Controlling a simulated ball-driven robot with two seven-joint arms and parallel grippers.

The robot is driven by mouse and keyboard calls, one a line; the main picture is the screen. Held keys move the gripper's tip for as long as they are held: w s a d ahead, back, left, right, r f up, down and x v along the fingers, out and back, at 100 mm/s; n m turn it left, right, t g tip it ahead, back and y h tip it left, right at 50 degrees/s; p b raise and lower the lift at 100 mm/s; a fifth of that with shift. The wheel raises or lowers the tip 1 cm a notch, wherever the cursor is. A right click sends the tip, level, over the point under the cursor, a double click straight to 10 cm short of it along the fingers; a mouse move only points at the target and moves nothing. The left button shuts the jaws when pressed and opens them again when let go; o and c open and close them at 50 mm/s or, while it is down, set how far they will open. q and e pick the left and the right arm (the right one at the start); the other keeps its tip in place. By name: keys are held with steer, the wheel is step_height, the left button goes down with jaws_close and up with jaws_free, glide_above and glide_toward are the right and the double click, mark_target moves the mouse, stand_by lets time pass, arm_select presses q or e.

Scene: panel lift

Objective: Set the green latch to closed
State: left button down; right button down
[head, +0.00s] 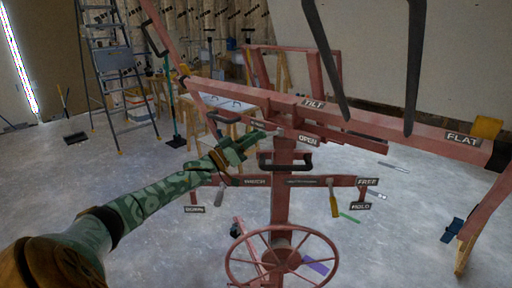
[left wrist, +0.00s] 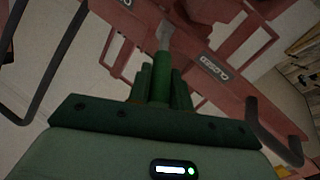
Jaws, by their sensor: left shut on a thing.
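The green latch (head: 263,134) sits at the top of the red column, just below the red beam, with its handle toward the left. The OPEN label (head: 308,140) is to its right. My left gripper (head: 240,149) reaches it from the left and is shut on the handle. In the left wrist view the green handle (left wrist: 160,85) stands between the fingers, with its grey shaft (left wrist: 165,36) running up to the red frame. A dark label (left wrist: 215,68) beside it appears to read CLOSED, upside down. My right gripper is not in view.
A red handwheel (head: 282,258) is low in front. A black handle (head: 286,162) and a crossbar with FREE (head: 367,181) and HOLD (head: 360,206) labels are just below the latch. The TILT (head: 314,103) and FLAT (head: 462,139) labels mark the beam above. A ladder (head: 112,75) stands back left.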

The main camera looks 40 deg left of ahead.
arm_select(q)
steer(key=shift+a, duration=0.1)
stand_by(0.4)
steer(key=c, duration=1.3)
jaws_free()
steer(key=shift+w, duration=0.15)
steer(key=p+v, duration=0.1)
steer(key=v, duration=1.5)
steer(key=shift+a+f+p, duration=0.1)
steer(key=shift+a+p, duration=0.05)
steer(key=shift+p, duration=0.2)
steer(key=shift+m, duration=0.3)
